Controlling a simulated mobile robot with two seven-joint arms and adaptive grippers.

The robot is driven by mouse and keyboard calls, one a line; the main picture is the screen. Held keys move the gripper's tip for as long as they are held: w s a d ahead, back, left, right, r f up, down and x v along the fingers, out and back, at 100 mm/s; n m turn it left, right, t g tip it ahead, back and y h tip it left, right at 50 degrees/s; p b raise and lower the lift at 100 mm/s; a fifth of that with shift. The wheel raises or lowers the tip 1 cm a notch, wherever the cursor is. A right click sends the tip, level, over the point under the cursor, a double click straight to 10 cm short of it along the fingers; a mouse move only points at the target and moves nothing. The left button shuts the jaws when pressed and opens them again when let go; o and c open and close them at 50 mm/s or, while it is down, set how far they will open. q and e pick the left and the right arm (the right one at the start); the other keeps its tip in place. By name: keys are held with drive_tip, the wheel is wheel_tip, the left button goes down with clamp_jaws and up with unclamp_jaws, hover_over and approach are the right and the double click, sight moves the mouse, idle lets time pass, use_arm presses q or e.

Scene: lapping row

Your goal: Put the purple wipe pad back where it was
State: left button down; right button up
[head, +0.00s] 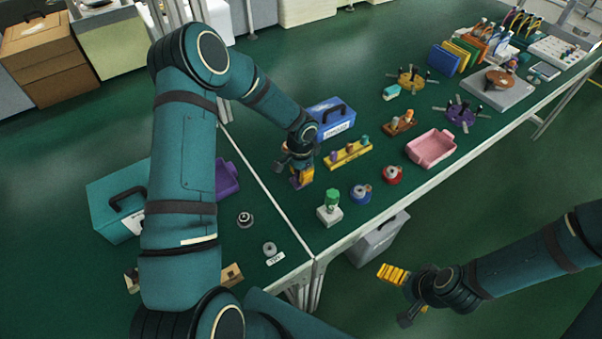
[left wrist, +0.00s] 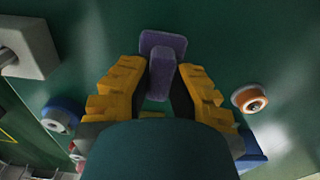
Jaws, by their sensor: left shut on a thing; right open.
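The purple wipe pad (left wrist: 162,43) is a flat purple block with an upright purple grip. In the left wrist view the grip stands between the yellow fingers of my left gripper (left wrist: 160,82), which is shut on it. In the head view my left gripper (head: 301,177) is over the green table, just left of the yellow rack, and a little purple of the pad (head: 296,183) shows beneath it. I cannot tell whether the pad touches the table. My right gripper (head: 396,294) is open and empty, off the table's front edge.
A pink tray (head: 432,148) lies right.

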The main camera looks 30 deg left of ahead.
use_arm(q)
drive_tip(key=c, duration=1.3)
unclamp_jaws()
drive_tip(key=shift+f, duration=0.15)
drive_tip(key=shift+o, duration=1.4)
drive_tip(key=shift+r, duration=0.5)
wheel_tip(320, 180, up, 12)
drive_tip(key=p, duration=0.1)
drive_tip(key=shift+f+p, duration=0.25)
drive_tip(key=shift+p, duration=0.15)
